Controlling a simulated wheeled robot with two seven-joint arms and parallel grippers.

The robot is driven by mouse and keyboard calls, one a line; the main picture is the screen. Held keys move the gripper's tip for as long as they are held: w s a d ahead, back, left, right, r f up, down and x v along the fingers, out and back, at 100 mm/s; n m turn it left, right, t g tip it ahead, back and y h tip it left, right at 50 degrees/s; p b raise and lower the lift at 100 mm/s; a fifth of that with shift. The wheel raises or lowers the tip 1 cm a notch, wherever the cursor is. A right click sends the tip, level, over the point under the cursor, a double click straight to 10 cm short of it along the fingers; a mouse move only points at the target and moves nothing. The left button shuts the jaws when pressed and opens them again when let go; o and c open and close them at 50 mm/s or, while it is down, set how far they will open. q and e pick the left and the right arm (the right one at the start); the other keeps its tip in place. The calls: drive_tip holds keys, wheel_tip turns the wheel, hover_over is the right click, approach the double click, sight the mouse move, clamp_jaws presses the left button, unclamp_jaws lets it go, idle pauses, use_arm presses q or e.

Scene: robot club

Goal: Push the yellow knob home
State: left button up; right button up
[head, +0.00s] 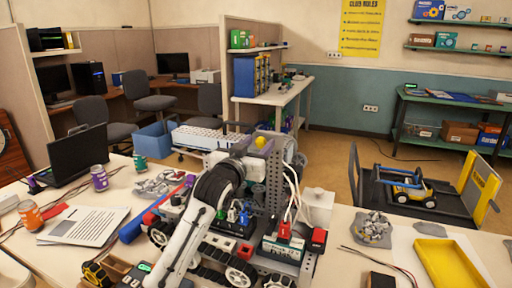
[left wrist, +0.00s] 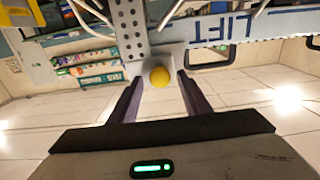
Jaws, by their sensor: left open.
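The yellow knob (head: 260,141) shows at the top of a grey perforated metal upright on the built robot in the middle of the table. In the left wrist view, the round yellow knob (left wrist: 160,77) stands in front of a pale plate at the end of the perforated bar. My left gripper (left wrist: 158,86) is open, with its two dark fingers either side of the knob in the picture. I cannot tell whether they touch it. In the head view, my left arm reaches up from the bottom to the upright. My right gripper is not in view.
A beam marked LIFT (left wrist: 222,28) runs right of the knob. White cables (head: 292,190) hang beside the upright. A laptop (head: 78,150), cans and papers (head: 85,226) lie on the left; a yellow tray (head: 452,264) lies on the right.

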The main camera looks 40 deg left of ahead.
use_arm(q)
drive_tip(key=b+v, duration=0.1)
drive_tip(key=v, duration=0.9)
drive_tip(key=shift+s, duration=0.1)
